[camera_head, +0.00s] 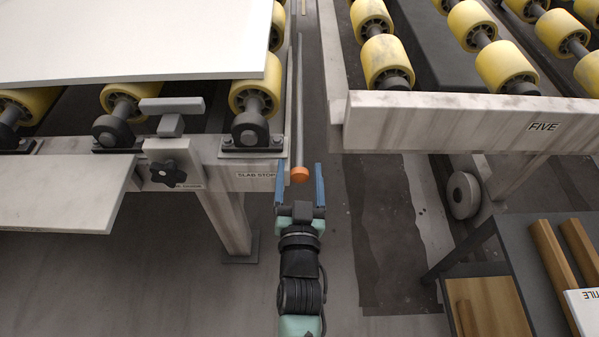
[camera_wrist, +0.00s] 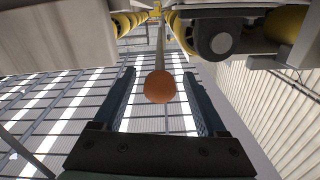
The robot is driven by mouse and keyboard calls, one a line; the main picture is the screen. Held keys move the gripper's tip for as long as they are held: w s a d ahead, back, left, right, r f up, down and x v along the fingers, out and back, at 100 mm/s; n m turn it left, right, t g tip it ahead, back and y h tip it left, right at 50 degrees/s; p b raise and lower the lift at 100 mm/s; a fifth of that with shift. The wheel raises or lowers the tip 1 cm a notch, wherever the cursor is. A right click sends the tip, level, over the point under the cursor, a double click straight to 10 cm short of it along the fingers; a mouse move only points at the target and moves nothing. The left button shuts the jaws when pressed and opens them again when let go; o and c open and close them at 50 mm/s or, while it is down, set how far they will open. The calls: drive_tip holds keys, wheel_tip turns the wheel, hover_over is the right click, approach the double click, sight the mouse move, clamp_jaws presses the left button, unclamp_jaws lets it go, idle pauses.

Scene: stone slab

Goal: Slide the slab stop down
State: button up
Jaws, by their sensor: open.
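The slab stop is a thin grey rod (camera_head: 299,100) with an orange ball knob (camera_head: 300,174) at its near end. It runs along the right side of the left roller table, beside the "SLAB STOP" label (camera_head: 255,175). My gripper (camera_head: 300,172) is open, with one blue finger on each side of the knob. In the wrist view the orange knob (camera_wrist: 159,86) sits between the two open fingers (camera_wrist: 160,95), with a gap on both sides. The rod (camera_wrist: 160,45) extends away beyond it.
A white slab (camera_head: 130,40) lies on the left table's yellow rollers. A clamp with a black star knob (camera_head: 170,173) is on that table's front. The right roller table marked "FIVE" (camera_head: 430,120) stands across a narrow gap. A dark bench (camera_head: 510,260) is at lower right.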

clamp_jaws()
idle(0.4)
idle(1.0)
